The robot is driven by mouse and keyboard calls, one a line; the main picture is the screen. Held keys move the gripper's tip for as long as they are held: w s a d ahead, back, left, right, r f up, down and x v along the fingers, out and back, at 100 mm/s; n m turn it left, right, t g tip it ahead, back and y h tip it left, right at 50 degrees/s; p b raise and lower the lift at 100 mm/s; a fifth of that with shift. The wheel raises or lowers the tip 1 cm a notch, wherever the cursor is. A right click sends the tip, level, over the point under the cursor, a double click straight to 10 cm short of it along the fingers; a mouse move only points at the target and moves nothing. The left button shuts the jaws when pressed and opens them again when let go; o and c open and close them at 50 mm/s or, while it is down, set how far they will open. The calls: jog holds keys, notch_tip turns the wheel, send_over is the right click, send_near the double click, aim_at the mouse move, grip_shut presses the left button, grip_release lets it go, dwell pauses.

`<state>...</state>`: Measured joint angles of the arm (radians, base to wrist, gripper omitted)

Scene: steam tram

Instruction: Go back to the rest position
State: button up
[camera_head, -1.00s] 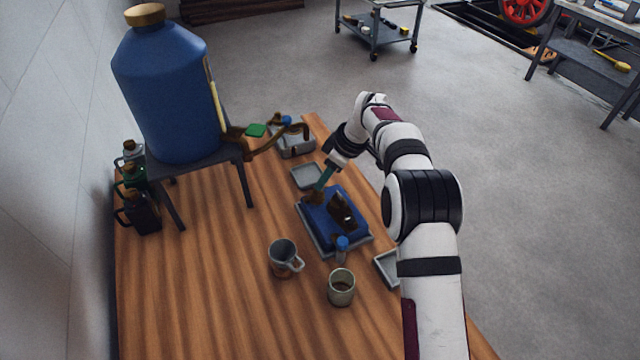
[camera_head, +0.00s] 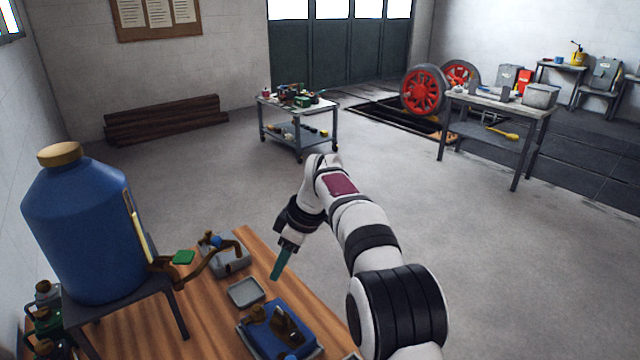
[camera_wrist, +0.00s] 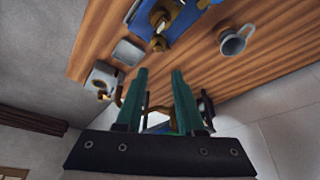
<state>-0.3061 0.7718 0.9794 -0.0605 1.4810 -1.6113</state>
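My gripper (camera_head: 280,264) hangs from my arm, pointing down, above the edge of the wooden table (camera_head: 200,300). In the wrist view my gripper (camera_wrist: 159,76) shows two green fingers standing apart, with nothing held between them. A blue tray (camera_head: 268,342) with brown and dark items on it lies on the table below and a little left of my gripper; it also shows at the top of the wrist view (camera_wrist: 185,22). A small grey dish (camera_head: 246,292) lies just beyond the blue tray.
A large blue tank (camera_head: 78,230) with a brass cap stands on a dark stand (camera_head: 115,308) at the left. A grey metal box (camera_head: 236,262) sits at the table's far end. A grey mug (camera_wrist: 233,43) shows in the wrist view. A trolley (camera_head: 298,112) and open floor lie beyond.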

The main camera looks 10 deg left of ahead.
jog(key=s+d+r+m+h, duration=0.1)
jog(key=s+d+r+m, duration=0.2)
jog(key=s+d+m, duration=0.35)
jog(key=s+d+r+m, duration=0.35)
jog(key=s+d, duration=0.35)
jog(key=s, duration=0.3)
jog(key=s+d+f+m, duration=0.2)
jog(key=s+m, duration=0.2)
jog(key=s, duration=0.2)
jog(key=s+d+f+m+h, duration=0.1)
jog(key=s+d+f+m, duration=0.1)
jog(key=s, duration=0.5)
jog(key=s+d+f+m, duration=0.3)
jog(key=s+m, duration=0.2)
jog(key=s, duration=0.2)
jog(key=shift+s+m+g+h, duration=0.25)
jog(key=shift+m+g+h, duration=0.05)
jog(key=shift+g, duration=0.1)
